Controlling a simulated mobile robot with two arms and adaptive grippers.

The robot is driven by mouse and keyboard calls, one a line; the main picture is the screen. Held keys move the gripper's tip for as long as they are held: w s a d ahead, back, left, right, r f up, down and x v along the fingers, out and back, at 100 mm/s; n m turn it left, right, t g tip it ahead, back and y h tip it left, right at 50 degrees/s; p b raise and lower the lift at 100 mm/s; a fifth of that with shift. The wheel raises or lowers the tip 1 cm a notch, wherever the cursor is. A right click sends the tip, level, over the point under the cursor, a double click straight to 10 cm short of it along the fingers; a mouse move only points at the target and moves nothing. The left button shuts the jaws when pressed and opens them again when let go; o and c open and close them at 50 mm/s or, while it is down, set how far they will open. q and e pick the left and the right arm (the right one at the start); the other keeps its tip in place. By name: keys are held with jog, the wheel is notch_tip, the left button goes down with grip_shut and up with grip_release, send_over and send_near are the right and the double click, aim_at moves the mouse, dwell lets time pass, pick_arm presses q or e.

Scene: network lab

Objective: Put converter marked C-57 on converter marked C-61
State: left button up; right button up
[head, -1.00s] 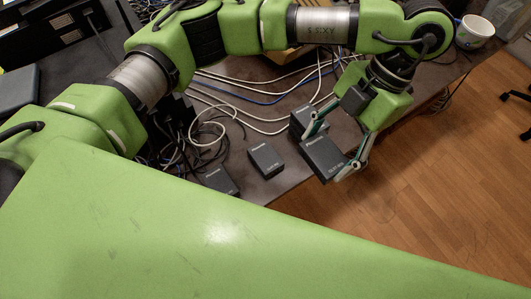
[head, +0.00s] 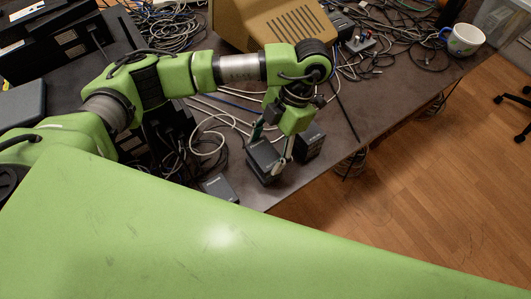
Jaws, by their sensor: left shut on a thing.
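My left gripper (head: 273,147) is shut on a dark grey box-shaped converter (head: 262,157), one finger on each side of it. The held converter is directly over another dark converter (head: 267,179), which it mostly hides. I cannot tell whether the two touch. A third dark converter (head: 310,143) stands on the table just right of the gripper. Another dark converter (head: 219,187) lies at the near table edge, left of the gripper and partly cut off by my green body. The marks are too small to read, so I cannot tell which is C-57 or C-61. My right gripper is not in view.
White and blue cables (head: 212,122) lie loose behind and left of the converters. A beige box-shaped device (head: 262,22) stands at the back. A white mug (head: 462,40) is at the far right. The dark table (head: 375,105) is fairly clear right of the gripper.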

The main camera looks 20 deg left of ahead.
aim_at(269, 149)
pick_arm(q)
jog(key=shift+a+f, duration=0.15)
jog(key=shift+f, duration=1.5)
jog(key=o, duration=1.3)
jog(key=shift+f, duration=0.1)
jog(key=b+v, duration=0.1)
jog(key=v, duration=1.1)
